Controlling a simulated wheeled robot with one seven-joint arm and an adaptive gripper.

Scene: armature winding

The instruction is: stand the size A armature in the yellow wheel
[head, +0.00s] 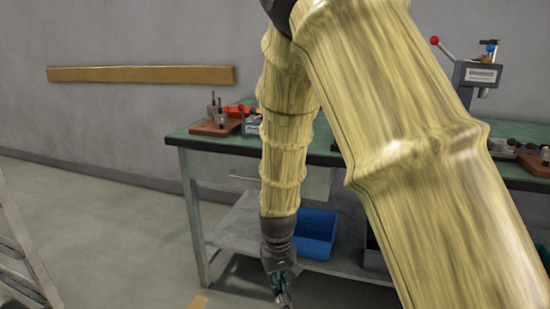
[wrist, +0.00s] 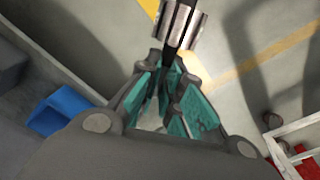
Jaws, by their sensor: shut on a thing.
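My gripper (head: 281,284) hangs low in front of the workbench, over the floor. In the wrist view its teal fingers (wrist: 172,72) are shut on an armature (wrist: 190,28), a silvery ridged cylinder with a dark middle band or shaft. The armature sticks out beyond the fingertips and is cut off by the top of the picture. No size mark on it can be read. In the head view the held part is small and hard to make out. I see no yellow wheel in either view.
The green-topped workbench (head: 222,140) holds a wooden block with pegs (head: 214,127), a grey press (head: 478,75) and other tools. A blue bin (head: 316,232) stands on its lower shelf. A white frame with red things (wrist: 296,130) is at the wrist view's right. Open floor lies left.

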